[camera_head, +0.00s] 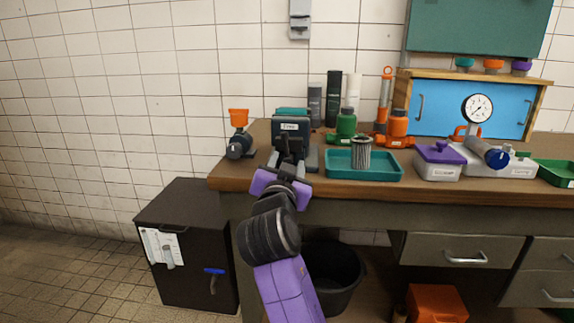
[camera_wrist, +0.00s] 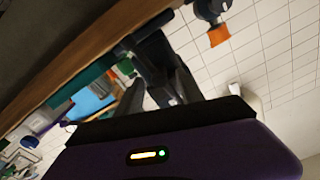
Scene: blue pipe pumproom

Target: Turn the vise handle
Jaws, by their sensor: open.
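The vise (camera_head: 291,128) is a dark grey block with a white label and a teal top. It stands at the front edge of the workbench, left of the teal tray. My gripper (camera_head: 288,162) is right in front of the vise, with its dark fingers pointing at it. In the wrist view the vise (camera_wrist: 155,52) shows tilted beyond the spread fingers of my gripper (camera_wrist: 158,82). My gripper is open. The vise handle is hard to make out among the dark parts, and I cannot tell whether the fingers touch it.
An orange-topped fitting (camera_head: 239,140) stands left of the vise. A teal tray (camera_head: 340,178) with a ribbed metal cylinder (camera_head: 361,152) stands to the right. A black cabinet (camera_head: 185,235) is on the floor at left, and a black bucket (camera_head: 345,290) is under the bench (camera_head: 400,196).

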